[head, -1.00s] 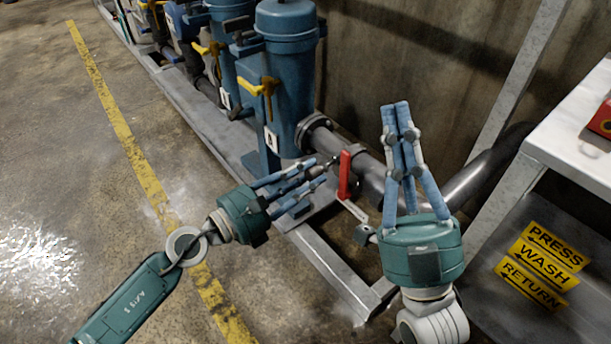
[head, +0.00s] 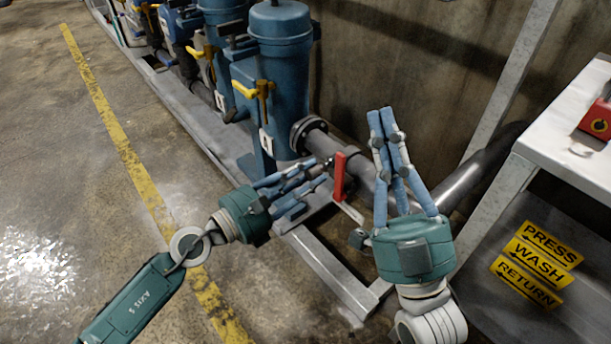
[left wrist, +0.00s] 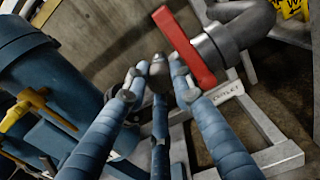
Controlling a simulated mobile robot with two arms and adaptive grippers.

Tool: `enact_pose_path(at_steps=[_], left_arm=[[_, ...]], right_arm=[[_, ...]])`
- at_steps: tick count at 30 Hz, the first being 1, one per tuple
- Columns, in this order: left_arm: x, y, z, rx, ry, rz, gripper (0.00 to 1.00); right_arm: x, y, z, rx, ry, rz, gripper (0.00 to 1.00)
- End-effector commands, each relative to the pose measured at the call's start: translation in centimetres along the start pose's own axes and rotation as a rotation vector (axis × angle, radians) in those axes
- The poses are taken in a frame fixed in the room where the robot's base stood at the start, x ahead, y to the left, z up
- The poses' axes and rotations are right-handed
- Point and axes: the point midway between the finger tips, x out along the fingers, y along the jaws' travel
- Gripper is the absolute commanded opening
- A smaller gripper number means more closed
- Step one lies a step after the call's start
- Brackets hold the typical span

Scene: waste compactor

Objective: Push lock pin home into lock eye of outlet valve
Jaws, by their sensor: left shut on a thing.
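The outlet valve's red handle (head: 340,176) stands upright on the grey pipe. It shows large and slanted in the left wrist view (left wrist: 185,45). My left gripper (head: 318,172) is just left of the handle, its fingers pointing right toward it. It is shut on a small grey piece (left wrist: 159,73), seemingly the lock pin, of which only the rounded end shows between the fingertips. I cannot make out the lock eye, nor how far the pin is in. My right gripper (head: 381,113) points up to the right of the valve, its fingertips together and nothing visible between them.
Blue filter housings (head: 281,75) with yellow handles stand in a row on a grey steel frame (head: 325,272). A white-topped bench (head: 562,135) with a red box (head: 598,120) is at right. The concrete floor left of the frame is clear.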

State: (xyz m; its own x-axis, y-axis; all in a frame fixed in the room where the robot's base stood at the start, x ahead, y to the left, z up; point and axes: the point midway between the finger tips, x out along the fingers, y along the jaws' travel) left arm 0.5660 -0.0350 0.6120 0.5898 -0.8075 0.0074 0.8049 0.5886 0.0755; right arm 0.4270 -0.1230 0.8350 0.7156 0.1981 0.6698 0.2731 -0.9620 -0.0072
Motion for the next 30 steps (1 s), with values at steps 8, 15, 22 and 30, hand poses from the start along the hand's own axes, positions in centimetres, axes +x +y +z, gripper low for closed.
enact_pose_path(at_steps=[8, 15, 22, 30], left_arm=[[0.5, 0.0, 0.1, 0.001, -0.002, 0.001, 0.0], [0.8, 0.1, 0.1, 0.001, -0.002, 0.001, 0.0], [1.2, 0.0, 0.1, 0.001, -0.002, 0.001, 0.0], [1.2, 0.1, 0.1, 0.001, -0.002, 0.001, 0.0]], right_arm=[[0.0, 0.1, 0.5, -0.001, -0.023, 0.001, 0.0], [0.0, 0.1, 1.0, -0.002, -0.045, 0.002, 0.0], [-0.1, 0.1, 1.6, -0.002, -0.07, 0.003, 0.0], [-0.1, 0.2, 1.6, -0.003, -0.071, 0.003, 0.0]])
